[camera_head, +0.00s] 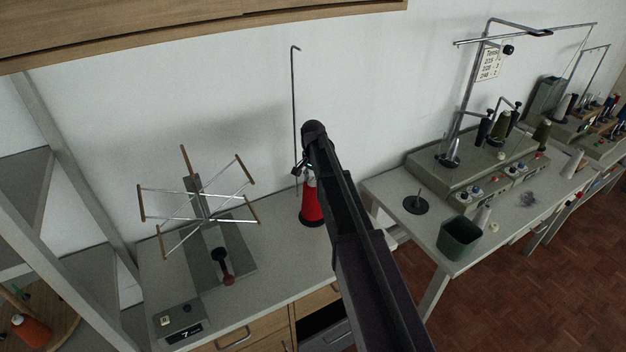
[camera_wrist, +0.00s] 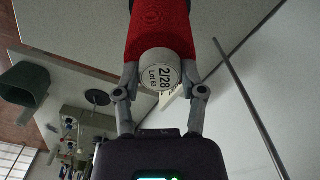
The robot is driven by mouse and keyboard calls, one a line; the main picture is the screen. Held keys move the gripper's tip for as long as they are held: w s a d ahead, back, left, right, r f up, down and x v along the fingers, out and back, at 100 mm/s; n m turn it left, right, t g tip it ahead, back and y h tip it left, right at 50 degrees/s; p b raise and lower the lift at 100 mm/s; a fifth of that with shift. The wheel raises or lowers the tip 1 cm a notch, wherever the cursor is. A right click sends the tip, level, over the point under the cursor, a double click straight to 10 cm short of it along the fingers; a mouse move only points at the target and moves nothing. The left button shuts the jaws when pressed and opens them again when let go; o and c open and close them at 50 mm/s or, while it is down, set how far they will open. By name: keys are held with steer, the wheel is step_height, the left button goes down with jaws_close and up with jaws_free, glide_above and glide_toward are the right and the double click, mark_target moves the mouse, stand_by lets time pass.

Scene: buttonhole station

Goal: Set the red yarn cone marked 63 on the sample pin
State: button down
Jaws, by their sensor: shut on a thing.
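The red yarn cone (camera_head: 312,204) stands upright at the back right of the near bench, over a dark round base. In the wrist view, the cone (camera_wrist: 160,32) has a pale top with a label reading "2/28" and "Lot 63". My gripper (camera_head: 304,168) is shut on the cone's pale top, with one finger on each side in the wrist view (camera_wrist: 160,88). I cannot tell whether the cone touches its base. The sample pin appears to be the thin upright on a black disc (camera_head: 416,204) on the right table; the disc also shows in the wrist view (camera_wrist: 97,97).
A tall hooked rod (camera_head: 295,110) stands just behind the cone. A yarn swift (camera_head: 205,215) fills the near bench's left part. A green bin (camera_head: 460,238) and a machine with spools (camera_head: 480,155) flank the black disc. A gap separates the benches.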

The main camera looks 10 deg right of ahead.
steer(key=shift+f+b, duration=0.35)
steer(key=shift+f, duration=0.05)
steer(key=shift+c, duration=0.5)
jaws_free()
steer(key=shift+r, duration=0.25)
